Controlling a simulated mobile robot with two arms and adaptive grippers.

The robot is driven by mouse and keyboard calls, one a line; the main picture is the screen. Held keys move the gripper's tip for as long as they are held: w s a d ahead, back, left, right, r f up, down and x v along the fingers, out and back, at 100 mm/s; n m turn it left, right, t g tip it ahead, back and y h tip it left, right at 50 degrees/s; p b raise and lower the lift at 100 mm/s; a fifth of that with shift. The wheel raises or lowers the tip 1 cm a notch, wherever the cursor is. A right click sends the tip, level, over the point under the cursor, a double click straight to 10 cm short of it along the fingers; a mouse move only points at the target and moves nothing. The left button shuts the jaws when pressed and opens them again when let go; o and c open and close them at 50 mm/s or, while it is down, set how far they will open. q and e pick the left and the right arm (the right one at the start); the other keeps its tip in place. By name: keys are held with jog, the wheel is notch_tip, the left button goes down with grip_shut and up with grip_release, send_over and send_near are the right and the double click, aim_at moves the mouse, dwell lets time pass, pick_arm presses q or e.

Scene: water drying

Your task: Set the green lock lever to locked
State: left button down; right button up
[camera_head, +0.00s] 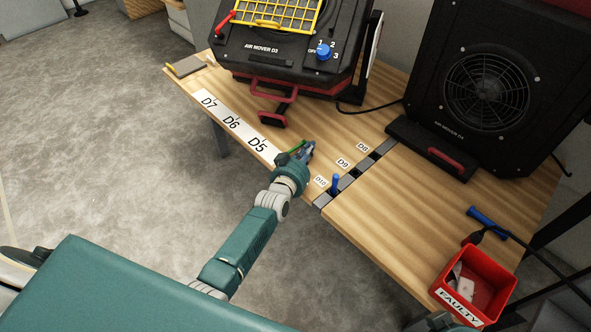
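A green lever (290,153), likely the lock lever, shows as a short green bar near the front edge of the wooden table, right of the D5 label. My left gripper (307,150) is right at it, low over the table top. The gripper's wrist and fingers hide part of the lever and its base. The fingers are small and dark here, so I cannot tell whether they are open or closed on the lever. My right gripper is not in view.
Air mover D3 (262,47), with a yellow grille, stands behind. A second black air mover (490,85) stands right. A blue lever (335,184) stands upright by label D10 (321,181). A red FAULTY bin (487,268) sits at the right front.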

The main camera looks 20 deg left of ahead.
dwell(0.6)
pick_arm(q)
jog(key=shift+s, duration=0.4)
jog(key=s, duration=0.3)
jog(key=s+r, duration=0.1)
jog(key=s, duration=0.3)
jog(key=s+r, duration=0.1)
jog(key=s, duration=0.3)
jog(key=shift+a+r, duration=0.2)
jog(key=shift+a, duration=0.15)
jog(key=shift+f, duration=0.1)
